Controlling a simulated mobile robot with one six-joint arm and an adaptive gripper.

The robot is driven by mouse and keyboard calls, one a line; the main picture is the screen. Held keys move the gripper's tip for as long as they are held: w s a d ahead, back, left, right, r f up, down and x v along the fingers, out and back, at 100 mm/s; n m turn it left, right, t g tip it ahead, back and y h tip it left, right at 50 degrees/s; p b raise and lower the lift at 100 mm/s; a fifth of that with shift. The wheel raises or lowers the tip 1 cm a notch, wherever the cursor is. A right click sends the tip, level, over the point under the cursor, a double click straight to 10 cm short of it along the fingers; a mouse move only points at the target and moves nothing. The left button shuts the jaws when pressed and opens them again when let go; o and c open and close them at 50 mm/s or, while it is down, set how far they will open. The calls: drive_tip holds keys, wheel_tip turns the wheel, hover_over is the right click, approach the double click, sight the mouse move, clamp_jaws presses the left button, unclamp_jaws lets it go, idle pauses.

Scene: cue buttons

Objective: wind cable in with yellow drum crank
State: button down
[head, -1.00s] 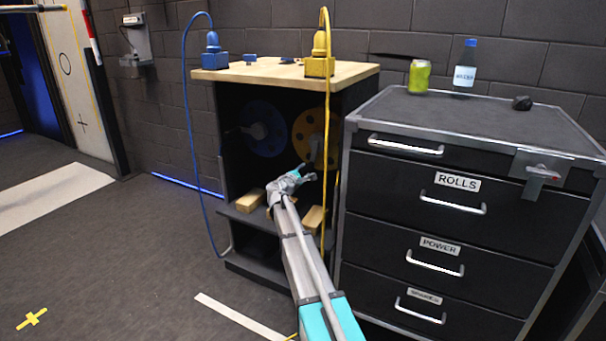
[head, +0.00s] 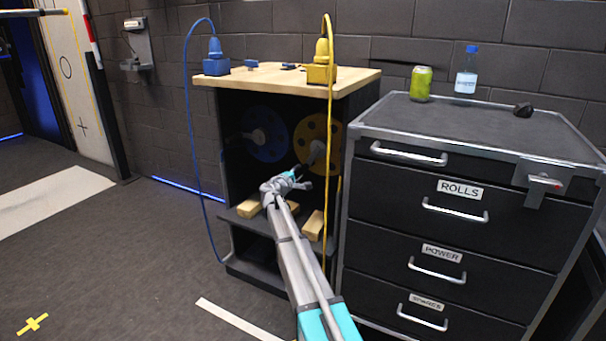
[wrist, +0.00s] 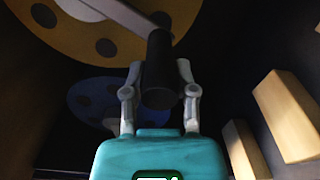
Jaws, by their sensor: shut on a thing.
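The yellow drum (head: 318,138) is in the right half of the open cabinet, beside the blue drum (head: 264,136). In the wrist view, the yellow drum (wrist: 85,45) fills the upper left, with a grey crank arm (wrist: 118,14) crossing it to a black handle (wrist: 159,75). My gripper (wrist: 159,72) is shut on that handle, one finger on each side. In the head view my gripper (head: 303,180) is in front of the yellow drum, low in the opening; the handle there is hard to make out. The yellow cable (head: 330,150) hangs from the yellow plug (head: 321,68) on the cabinet top.
A blue cable (head: 193,130) hangs at the cabinet's left from a blue plug (head: 215,60). Wooden blocks (head: 313,225) lie on the shelf below the drums. A drawer chest (head: 450,215) stands close on the right, with a can (head: 421,84) and bottle (head: 466,72) on top.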

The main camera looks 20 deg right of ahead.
drive_tip(key=shift+w+r, duration=0.1)
drive_tip(key=shift+w, duration=0.05)
drive_tip(key=shift+c, duration=2)
unclamp_jaws()
drive_tip(key=shift+s, duration=0.2)
drive_tip(key=shift+s+a, duration=0.35)
drive_tip(key=shift+a, duration=0.05)
drive_tip(key=v, duration=1)
drive_tip(key=shift+s+a, duration=0.25)
